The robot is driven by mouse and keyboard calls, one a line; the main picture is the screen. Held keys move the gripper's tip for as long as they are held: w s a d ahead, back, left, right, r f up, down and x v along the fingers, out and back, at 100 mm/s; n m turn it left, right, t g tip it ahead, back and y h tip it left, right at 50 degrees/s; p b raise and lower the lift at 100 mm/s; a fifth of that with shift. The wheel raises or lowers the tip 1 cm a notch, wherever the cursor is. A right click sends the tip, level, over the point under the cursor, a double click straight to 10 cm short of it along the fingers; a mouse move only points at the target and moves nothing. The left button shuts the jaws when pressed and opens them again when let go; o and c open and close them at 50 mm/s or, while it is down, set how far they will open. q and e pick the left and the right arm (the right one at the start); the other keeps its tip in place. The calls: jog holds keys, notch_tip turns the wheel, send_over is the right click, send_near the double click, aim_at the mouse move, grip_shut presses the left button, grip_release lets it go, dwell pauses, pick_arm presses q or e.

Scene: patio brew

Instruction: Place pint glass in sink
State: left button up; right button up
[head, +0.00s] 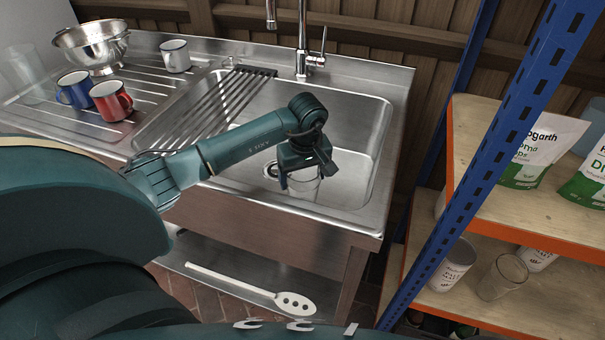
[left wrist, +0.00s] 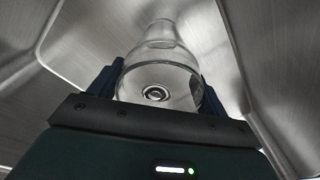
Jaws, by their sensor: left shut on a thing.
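A clear pint glass (head: 304,184) is held inside the sink basin (head: 345,115), near its front right part. My left gripper (head: 302,166) is shut on the glass from above. In the left wrist view the glass (left wrist: 160,60) sits between the two fingers, and the round drain shows through it. I cannot tell whether the glass touches the basin floor. The sink's steel walls (left wrist: 95,28) surround it in that view. My right gripper is not in view.
A tap (head: 301,45) stands behind the basin, and a rack (head: 215,105) covers its left part. The drainboard holds a red mug (head: 111,101), blue mug (head: 75,88), white mug (head: 175,56) and colander (head: 92,45). A blue-post shelf (head: 475,150) stands close on the right.

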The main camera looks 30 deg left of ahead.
pick_arm(q)
jog(key=shift+f, duration=0.2)
jog(key=o, duration=1.6)
jog(key=shift+r, duration=0.1)
notch_tip(320, 180, up, 12)
jog(key=d, duration=0.1)
jog(key=shift+s, duration=0.4)
jog(key=shift+d, duration=0.1)
